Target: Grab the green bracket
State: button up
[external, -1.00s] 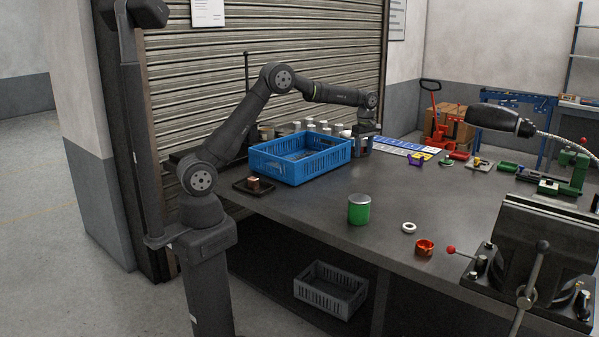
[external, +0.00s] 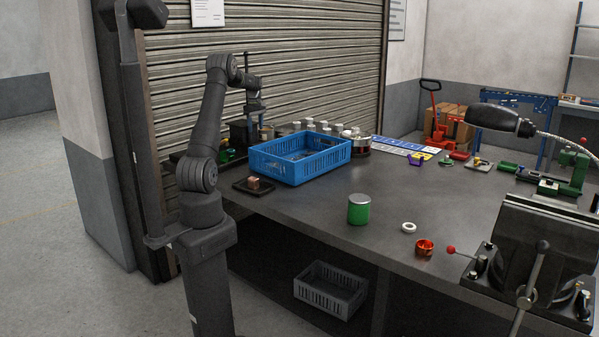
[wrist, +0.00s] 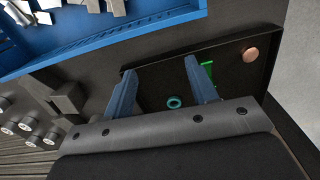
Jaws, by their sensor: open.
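My gripper (wrist: 163,90) is open and empty, its two blue-grey fingers spread over a black tray (wrist: 140,78) in the wrist view. A bright green piece (wrist: 207,66) in that tray shows beside the right finger, which hides part of it. It may be the green bracket; its full shape cannot be told. In the external view my gripper (external: 256,112) points down behind the blue crate's left end. Small green items (external: 228,154) show there in the dark area left of the crate.
The blue crate (external: 270,166) holds grey parts. A teal ring (wrist: 174,102) and copper disc (wrist: 250,54) lie in the black tray. White-topped cylinders (wrist: 32,140) stand to the left. A green can (external: 358,211) is on the open table.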

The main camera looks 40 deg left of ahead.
send_over(232, 157)
jog(key=shift+n, duration=0.3)
jog(key=f, duration=1.2)
jog(key=shift+w+a, duration=0.1)
jog(key=shift+a, duration=0.3)
notch_tip(232, 157, down, 5)
jog(key=shift+d+f, duration=0.1)
jog(key=shift+d, duration=0.05)
jog(key=c, duration=1.1)
